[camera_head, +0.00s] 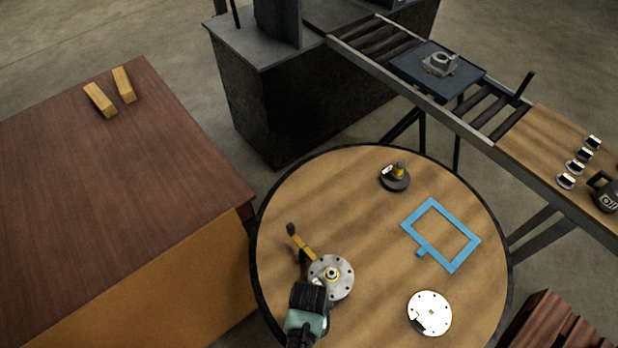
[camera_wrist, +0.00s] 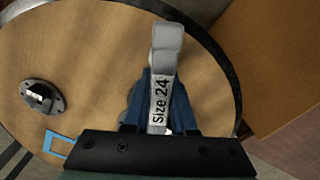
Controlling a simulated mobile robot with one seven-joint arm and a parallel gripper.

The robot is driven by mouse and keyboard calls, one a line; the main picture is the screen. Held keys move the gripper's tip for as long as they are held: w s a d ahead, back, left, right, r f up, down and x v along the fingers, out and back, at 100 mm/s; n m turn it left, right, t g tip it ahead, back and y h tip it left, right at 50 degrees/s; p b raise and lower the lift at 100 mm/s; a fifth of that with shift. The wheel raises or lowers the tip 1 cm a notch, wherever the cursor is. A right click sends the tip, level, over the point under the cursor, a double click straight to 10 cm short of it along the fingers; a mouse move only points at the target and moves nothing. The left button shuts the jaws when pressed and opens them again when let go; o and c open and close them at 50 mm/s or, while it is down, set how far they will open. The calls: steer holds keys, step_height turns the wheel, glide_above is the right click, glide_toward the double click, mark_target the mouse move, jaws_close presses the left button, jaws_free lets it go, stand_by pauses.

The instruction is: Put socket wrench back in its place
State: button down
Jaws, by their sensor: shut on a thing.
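The socket wrench (camera_wrist: 167,50), a grey tool labelled "Size 24", stands between the blue fingers of my gripper (camera_wrist: 160,105) in the wrist view. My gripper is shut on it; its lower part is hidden. In the head view my black and teal gripper (camera_head: 308,304) is over the near left part of the round table (camera_head: 350,205). The wrench is hard to make out there. A grey metal disc (camera_head: 331,278) with holes and a yellow centre shows beside my gripper. A yellow bar (camera_head: 301,243) with a dark end juts up-left from it; I cannot tell what it belongs to.
A blue rectangular frame (camera_head: 410,225) lies on the table's right. A brown cabinet (camera_head: 110,190) stands left. A roller conveyor (camera_head: 480,125) runs behind.

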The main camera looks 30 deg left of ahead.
steer(key=shift+f, duration=0.1)
steer(key=shift+f+b, duration=1)
steer(key=shift+f, duration=0.15)
steer(key=shift+c, duration=0.5)
jaws_free()
steer(key=shift+r, duration=0.1)
step_height(320, 180, up, 9)
steer(key=p, duration=0.9)
